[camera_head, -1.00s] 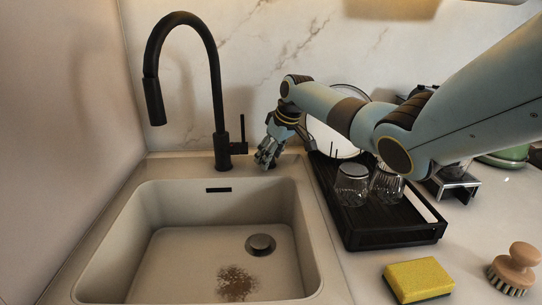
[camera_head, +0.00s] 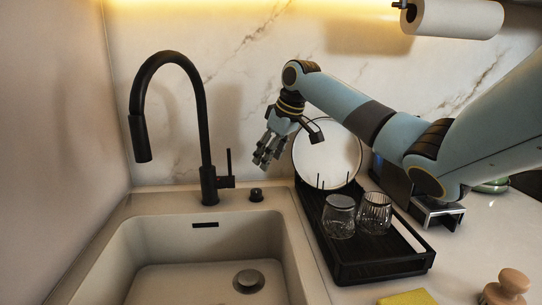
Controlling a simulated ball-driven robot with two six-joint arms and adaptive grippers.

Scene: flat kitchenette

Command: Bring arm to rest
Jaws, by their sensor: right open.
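My right arm reaches in from the right, above the drying rack. Its gripper (camera_head: 267,160) hangs in the air with its fingers down, just behind and above the sink's back right corner. It is open and I see nothing between the fingers. A white plate (camera_head: 330,160) stands upright in the black drying rack (camera_head: 375,270), behind the wrist, which partly hides it. Two clear glasses, a left one (camera_head: 338,217) and a right one (camera_head: 375,212), sit upside down in the rack, apart from the gripper. My left gripper is out of view.
A black faucet (camera_head: 206,130) rises behind the sink (camera_head: 130,245), left of my gripper. A paper towel roll (camera_head: 455,18) hangs at top right. A yellow sponge (camera_head: 408,298) and a wooden brush (camera_head: 508,285) lie in front. The marble wall is close behind.

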